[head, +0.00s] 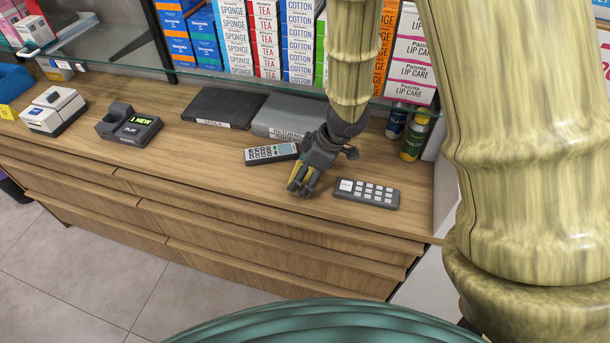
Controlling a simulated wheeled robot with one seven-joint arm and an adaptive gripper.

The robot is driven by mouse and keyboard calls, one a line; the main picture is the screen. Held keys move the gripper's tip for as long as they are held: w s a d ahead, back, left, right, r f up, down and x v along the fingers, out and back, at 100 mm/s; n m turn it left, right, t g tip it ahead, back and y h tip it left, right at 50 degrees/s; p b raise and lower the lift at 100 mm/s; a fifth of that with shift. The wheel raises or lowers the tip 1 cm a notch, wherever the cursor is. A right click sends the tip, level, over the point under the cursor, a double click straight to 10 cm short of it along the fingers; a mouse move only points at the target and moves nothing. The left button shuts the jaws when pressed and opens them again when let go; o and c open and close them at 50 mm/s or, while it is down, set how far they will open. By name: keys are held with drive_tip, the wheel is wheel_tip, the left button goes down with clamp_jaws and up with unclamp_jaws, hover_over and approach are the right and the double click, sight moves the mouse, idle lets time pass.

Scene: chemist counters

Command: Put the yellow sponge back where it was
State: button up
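My gripper (301,187) is in the head view, low over the wooden counter (220,165), pointing down between two grey keypad handsets. Small yellow patches show at its fingers. I cannot tell whether these are part of the fingers or a yellow sponge between them. The fingers are small and partly overlap, so their opening is unclear. No yellow sponge shows clearly elsewhere. Boxes marked SPONGE (235,35) stand on the shelf behind the counter.
One handset (270,153) lies just left of my gripper, another (367,192) to its right. Behind are a black STOCK folder (222,107), a grey RETURNS folder (283,117) and bottles (414,137). An answering machine (129,127) stands further left. The counter's front left is clear.

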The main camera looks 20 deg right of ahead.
drive_tip(key=o, duration=0.9)
drive_tip(key=p+v, duration=0.3)
drive_tip(key=v, duration=0.9)
